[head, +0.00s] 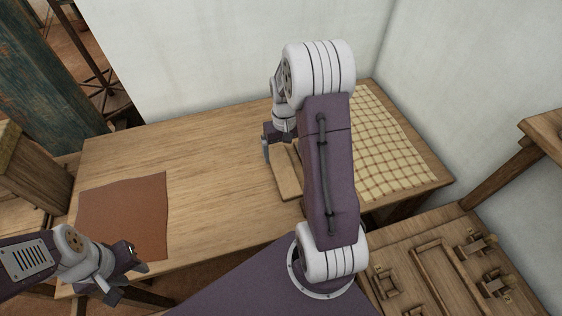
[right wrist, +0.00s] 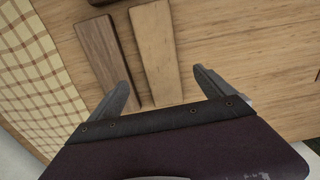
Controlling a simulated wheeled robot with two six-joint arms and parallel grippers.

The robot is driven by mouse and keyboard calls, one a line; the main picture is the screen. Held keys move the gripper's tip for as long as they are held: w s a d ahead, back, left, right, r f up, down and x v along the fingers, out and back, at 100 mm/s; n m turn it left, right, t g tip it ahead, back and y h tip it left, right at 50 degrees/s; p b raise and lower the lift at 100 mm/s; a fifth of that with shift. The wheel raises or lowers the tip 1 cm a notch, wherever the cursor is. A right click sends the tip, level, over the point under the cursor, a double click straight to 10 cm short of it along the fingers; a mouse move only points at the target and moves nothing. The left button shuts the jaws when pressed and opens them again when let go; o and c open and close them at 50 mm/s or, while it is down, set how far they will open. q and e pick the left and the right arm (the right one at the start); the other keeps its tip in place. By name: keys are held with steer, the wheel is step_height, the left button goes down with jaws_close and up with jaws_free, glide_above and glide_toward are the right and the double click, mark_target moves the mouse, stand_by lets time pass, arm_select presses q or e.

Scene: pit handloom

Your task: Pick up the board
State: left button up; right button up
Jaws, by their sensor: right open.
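A light wooden board (right wrist: 157,45) lies flat on the table in the right wrist view, between the lines of my open right gripper's (right wrist: 160,77) two fingers. A darker brown board (right wrist: 103,45) lies beside it, to the left. In the head view part of a board (head: 287,178) shows beside my right arm, which hides the rest. My right gripper (head: 267,150) is over the table there, empty; its height above the board is hard to tell. My left gripper (head: 128,282) has its fingers apart and is empty, near the table's front left.
The wooden table (head: 220,200) is bare in its middle. A brown cloth (head: 130,210) lies at its left. A checked cloth (head: 385,145) covers its right end. A wooden frame with small fittings (head: 435,265) stands at front right. White walls bound the back and right.

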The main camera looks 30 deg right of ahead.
mark_target(283, 170)
steer(key=shift+s+d, duration=0.1)
steer(key=shift+s, duration=0.15)
steer(key=shift+s+a+f, duration=0.2)
steer(key=shift+a, duration=0.55)
steer(key=f, duration=0.2)
steer(key=shift+w+d+f, duration=0.1)
steer(key=shift+d+f, duration=0.45)
steer(key=shift+f, duration=0.1)
steer(key=f, duration=0.5)
steer(key=shift+w, duration=0.25)
steer(key=shift+f, duration=0.1)
steer(key=shift+a, duration=0.1)
steer(key=c, duration=1.6)
arm_select(q)
steer(key=shift+s+a+r, duration=0.1)
steer(key=shift+a, duration=0.5)
arm_select(e)
step_height(283, 170, up, 10)
steer(key=shift+r, duration=0.15)
steer(key=shift+c, duration=0.2)
